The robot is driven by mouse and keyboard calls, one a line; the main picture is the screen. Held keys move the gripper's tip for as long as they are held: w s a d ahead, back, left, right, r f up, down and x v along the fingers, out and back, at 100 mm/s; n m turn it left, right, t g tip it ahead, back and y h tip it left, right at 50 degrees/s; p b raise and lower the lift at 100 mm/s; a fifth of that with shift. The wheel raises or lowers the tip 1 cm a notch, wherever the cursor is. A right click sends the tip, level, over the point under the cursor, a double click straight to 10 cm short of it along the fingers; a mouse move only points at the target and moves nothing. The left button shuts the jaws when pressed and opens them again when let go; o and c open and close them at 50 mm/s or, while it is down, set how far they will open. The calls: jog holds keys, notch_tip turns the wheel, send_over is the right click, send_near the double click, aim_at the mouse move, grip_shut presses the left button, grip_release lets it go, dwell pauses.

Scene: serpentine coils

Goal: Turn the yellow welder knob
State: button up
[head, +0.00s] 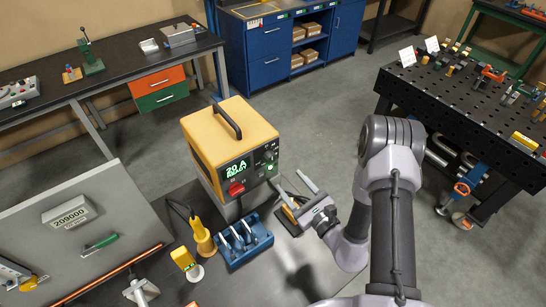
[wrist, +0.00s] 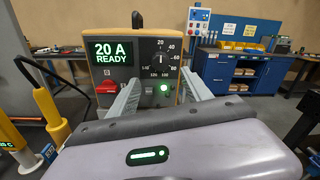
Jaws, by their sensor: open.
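The yellow welder (head: 222,135) stands on the dark bench top, with its front panel facing my gripper; it also shows in the wrist view (wrist: 108,76). Its display (wrist: 110,50) reads "20 A READY". The knob (wrist: 160,62) is a small dark dial on the panel, ringed by a number scale; its pointer appears to point roughly upward. A green lamp glows below it. My gripper (head: 286,178) is open and empty in front of the panel. In the wrist view its two fingers (wrist: 162,78) are spread either side of the knob's line, apparently short of it.
A red switch (wrist: 107,87) sits left of the knob. Below the welder are a blue rack (head: 240,247) and a yellow corded tool (head: 201,237). A grey panel (head: 80,215) stands at left. A black perforated table (head: 450,108) is at right, beyond open floor.

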aim_at(272, 160)
jog(key=p+x, duration=0.1)
jog(key=x, duration=0.9)
jog(key=shift+r+p, duration=0.1)
jog(key=shift+p, duration=0.2)
grip_shut()
jog(key=shift+w+m, duration=0.1)
jog(key=shift+m, duration=0.2)
